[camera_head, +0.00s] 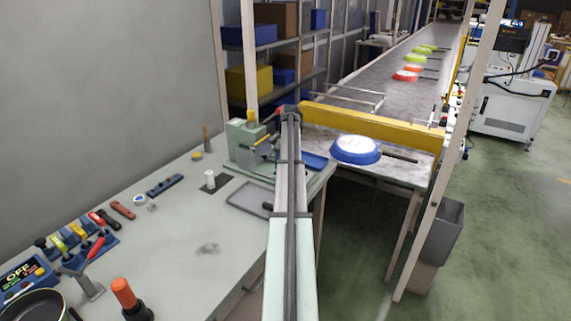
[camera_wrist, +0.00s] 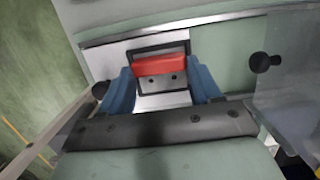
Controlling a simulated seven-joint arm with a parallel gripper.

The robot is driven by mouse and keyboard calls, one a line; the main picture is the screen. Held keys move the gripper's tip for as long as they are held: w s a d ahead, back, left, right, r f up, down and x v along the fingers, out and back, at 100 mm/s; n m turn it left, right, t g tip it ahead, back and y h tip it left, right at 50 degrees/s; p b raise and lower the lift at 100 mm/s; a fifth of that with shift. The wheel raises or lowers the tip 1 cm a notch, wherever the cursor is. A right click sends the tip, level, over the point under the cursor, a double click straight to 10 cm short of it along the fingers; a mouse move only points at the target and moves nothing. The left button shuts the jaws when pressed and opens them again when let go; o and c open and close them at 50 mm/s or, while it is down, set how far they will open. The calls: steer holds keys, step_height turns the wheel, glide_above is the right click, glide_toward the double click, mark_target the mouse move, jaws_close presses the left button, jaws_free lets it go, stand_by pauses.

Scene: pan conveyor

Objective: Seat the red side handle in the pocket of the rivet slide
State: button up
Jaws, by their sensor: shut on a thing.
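The red side handle (camera_wrist: 153,65) is between the blue fingertips of my gripper (camera_wrist: 160,82) in the wrist view. My gripper is shut on it. The handle lies across a dark rectangular frame, which looks like the pocket (camera_wrist: 160,50) of the rivet slide. Two small dark dots show on the pale plate just below the handle. I cannot tell whether the handle is inside the pocket or just in front of it. In the head view my gripper (camera_head: 289,108) reaches the green riveting machine (camera_head: 243,138), and my arm hides most of the handle and slide.
A blue pan (camera_head: 355,150) sits on the conveyor, below a yellow rail (camera_head: 375,126). The bench at left holds a rack of coloured handles (camera_head: 80,240), a dark pan (camera_head: 40,305) and an orange-topped tool (camera_head: 125,294). A black knob (camera_wrist: 260,62) stands right of the frame.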

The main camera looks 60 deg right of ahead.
steer(key=shift+f, duration=0.5)
steer(key=o, duration=1.2)
steer(key=shift+o, duration=0.2)
